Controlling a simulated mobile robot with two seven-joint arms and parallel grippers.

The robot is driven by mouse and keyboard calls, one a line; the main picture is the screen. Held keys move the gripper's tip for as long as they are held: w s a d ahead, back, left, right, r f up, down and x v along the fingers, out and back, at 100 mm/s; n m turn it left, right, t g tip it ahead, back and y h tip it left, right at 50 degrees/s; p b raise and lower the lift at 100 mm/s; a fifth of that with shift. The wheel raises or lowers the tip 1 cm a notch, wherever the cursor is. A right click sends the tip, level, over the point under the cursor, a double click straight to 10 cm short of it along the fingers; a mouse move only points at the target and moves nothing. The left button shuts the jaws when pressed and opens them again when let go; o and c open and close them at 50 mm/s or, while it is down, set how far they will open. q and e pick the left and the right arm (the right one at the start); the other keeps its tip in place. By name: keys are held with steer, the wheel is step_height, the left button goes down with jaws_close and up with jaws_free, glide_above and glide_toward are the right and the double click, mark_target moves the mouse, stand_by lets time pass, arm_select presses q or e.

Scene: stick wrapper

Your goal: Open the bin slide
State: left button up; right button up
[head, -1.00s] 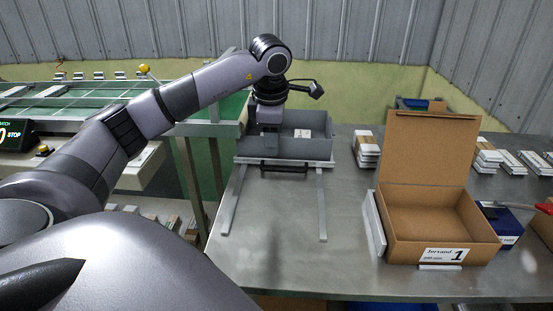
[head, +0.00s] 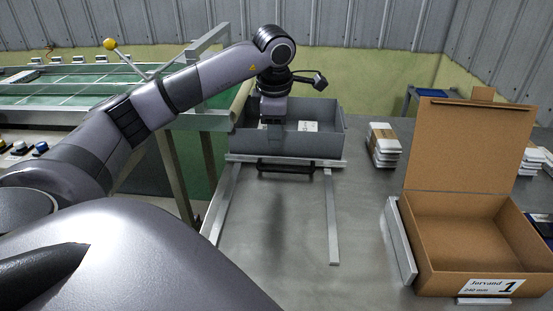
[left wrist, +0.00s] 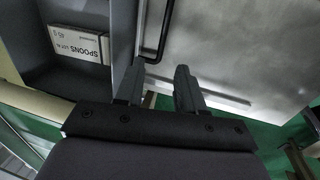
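The grey bin (head: 322,145) stands at the back of the steel table, at the far end of two metal slide rails (head: 332,215). A black bar handle (head: 286,169) runs along its front; it also shows in the left wrist view (left wrist: 162,32). A white box labelled SPOONS (left wrist: 80,44) lies in the bin. My left gripper (head: 273,134) points down at the bin, behind the handle in the head view. In the left wrist view its fingers (left wrist: 158,84) are apart with nothing between them, close to the bin wall and the handle. My right gripper is not in view.
An open cardboard box (head: 470,235) with a label 1 stands at the right. The table between the rails is clear. A green conveyor (head: 100,90) is at the left.

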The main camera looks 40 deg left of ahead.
mark_target(276, 169)
arm_select(q)
steer(key=f+b, duration=0.1)
steer(key=f, duration=0.6)
steer(key=w+a+f+b, duration=0.1)
steer(key=f, duration=0.2)
steer(key=shift+f+b, duration=0.2)
steer(key=shift+b, duration=0.1)
jaws_close()
